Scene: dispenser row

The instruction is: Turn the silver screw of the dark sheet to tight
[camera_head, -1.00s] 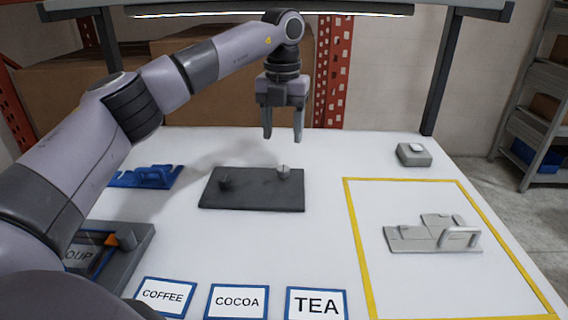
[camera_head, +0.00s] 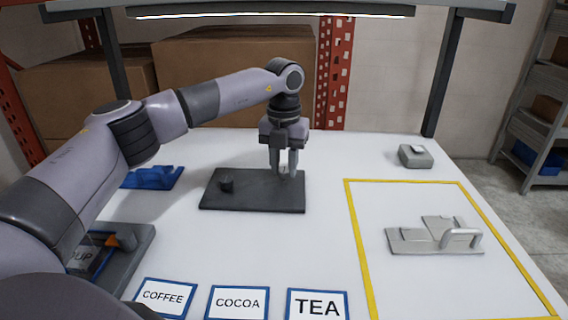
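The dark sheet (camera_head: 250,194) lies flat on the white table, left of the middle. The silver screw is on the sheet's right part and is mostly hidden behind my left gripper's fingers. My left gripper (camera_head: 284,175) points down over that spot, its fingertips at the screw's height. The fingers are closer together than before, around or right beside the screw; I cannot tell whether they touch it. My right gripper is not in view.
A blue piece (camera_head: 153,178) lies at the left behind my arm. A grey dispenser (camera_head: 130,262) stands front left. COFFEE, COCOA and TEA cards (camera_head: 317,304) lie in front. A grey fixture with a handle (camera_head: 435,238) sits inside a yellow outline. A small grey box (camera_head: 415,157) is at the back right.

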